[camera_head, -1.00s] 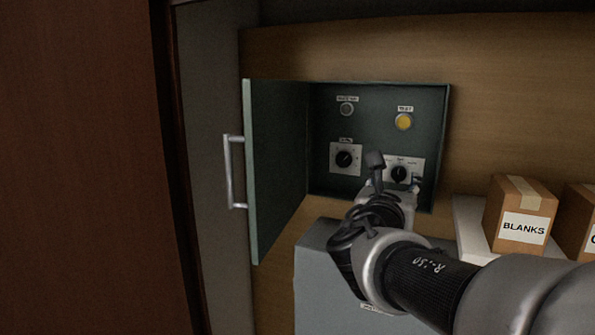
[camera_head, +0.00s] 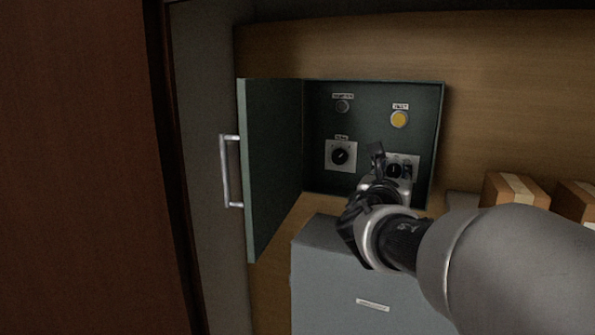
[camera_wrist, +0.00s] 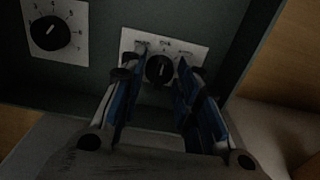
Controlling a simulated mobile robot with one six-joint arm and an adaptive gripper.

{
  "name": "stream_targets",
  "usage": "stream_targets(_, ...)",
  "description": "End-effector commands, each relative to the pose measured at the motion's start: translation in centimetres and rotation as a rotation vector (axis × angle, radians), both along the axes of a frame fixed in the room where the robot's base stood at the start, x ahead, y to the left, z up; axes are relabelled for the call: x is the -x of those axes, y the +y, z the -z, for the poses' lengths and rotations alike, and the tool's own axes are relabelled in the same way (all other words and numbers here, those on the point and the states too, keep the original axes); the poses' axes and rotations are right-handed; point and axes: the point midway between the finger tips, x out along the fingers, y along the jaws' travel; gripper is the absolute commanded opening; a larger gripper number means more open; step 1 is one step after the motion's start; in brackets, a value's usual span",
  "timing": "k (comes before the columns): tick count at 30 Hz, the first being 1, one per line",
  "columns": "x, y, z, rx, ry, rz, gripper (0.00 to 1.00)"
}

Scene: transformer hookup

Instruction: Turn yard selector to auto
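The selector knob (camera_wrist: 160,69) is a round black knob on a white plate (camera_wrist: 201,53) with small labels above it that are too blurred to read. It also shows at the lower right of the panel in the head view (camera_head: 394,171). My gripper (camera_wrist: 157,82) is open, its two blue-padded fingers on either side of the knob in the wrist view. I cannot tell whether the fingertips touch it. In the head view my gripper (camera_head: 393,160) partly covers the plate.
The green box has its door (camera_head: 272,165) open to the left. A numbered dial (camera_wrist: 49,33), a yellow button (camera_head: 399,119) and a dark round fitting (camera_head: 342,106) share the panel. A grey cabinet (camera_head: 330,275) stands below. Cardboard boxes (camera_head: 505,190) are at right.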

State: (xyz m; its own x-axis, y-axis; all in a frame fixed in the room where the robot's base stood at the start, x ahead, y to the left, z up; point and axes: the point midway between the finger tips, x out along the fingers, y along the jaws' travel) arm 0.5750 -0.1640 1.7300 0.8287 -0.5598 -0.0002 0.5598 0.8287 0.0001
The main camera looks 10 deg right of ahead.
Motion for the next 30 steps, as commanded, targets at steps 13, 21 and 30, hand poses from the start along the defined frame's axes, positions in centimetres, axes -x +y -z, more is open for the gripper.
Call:
stream_targets(13,0.02,0.01,0.00,-0.001,-0.001,0.000,0.02)
stream_targets(21,0.05,-0.02,0.20,-0.045,-0.033,0.000,0.01)
stream_targets(30,0.07,-0.04,0.50,-0.214,-0.149,-0.001,0.01)
